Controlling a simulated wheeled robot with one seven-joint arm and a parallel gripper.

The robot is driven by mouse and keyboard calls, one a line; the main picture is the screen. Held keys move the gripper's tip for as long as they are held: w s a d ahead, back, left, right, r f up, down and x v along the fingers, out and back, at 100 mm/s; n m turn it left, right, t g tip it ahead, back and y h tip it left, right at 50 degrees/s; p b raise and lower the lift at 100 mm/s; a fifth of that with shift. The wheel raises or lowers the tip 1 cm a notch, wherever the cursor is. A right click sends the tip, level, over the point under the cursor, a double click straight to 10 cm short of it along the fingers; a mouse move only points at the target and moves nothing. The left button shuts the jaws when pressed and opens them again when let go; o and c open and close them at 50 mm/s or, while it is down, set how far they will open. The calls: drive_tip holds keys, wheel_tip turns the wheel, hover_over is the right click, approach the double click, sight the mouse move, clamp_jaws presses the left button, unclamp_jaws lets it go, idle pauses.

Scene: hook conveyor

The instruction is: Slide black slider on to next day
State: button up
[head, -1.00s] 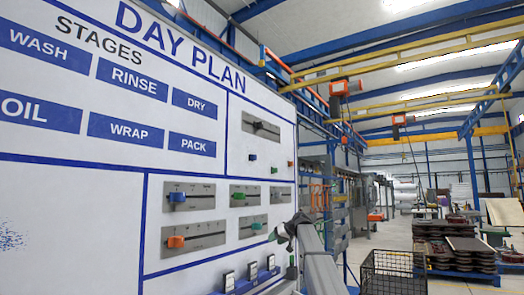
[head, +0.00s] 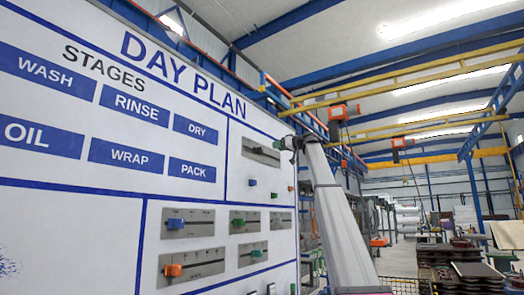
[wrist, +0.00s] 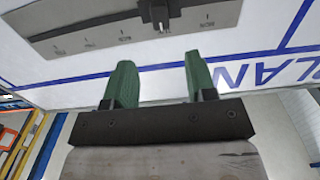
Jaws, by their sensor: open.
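The black slider (wrist: 160,14) sits on a long grey metal plate (wrist: 60,32) with small day marks along it, too blurred to read surely. In the wrist view the slider is near the top edge, beyond and roughly between my fingertips. In the head view the plate (head: 250,154) is at the upper right of the white board. My gripper (head: 291,143) is at the plate's right end there. In the wrist view my gripper (wrist: 159,72) has its two green fingers apart with nothing between them; the slider is apart from them.
The board also carries a blue slider (head: 175,224), an orange slider (head: 172,270) and green sliders on other plates below. Small coloured knobs (head: 252,182) stick out just under the black slider's plate. Open floor and pallets lie to the right.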

sight(262, 148)
drive_tip(key=x, duration=1)
drive_tip(key=shift+w+a+r, duration=0.1)
drive_tip(key=shift+w+a, duration=0.15)
drive_tip(key=shift+a, duration=0.1)
clamp_jaws()
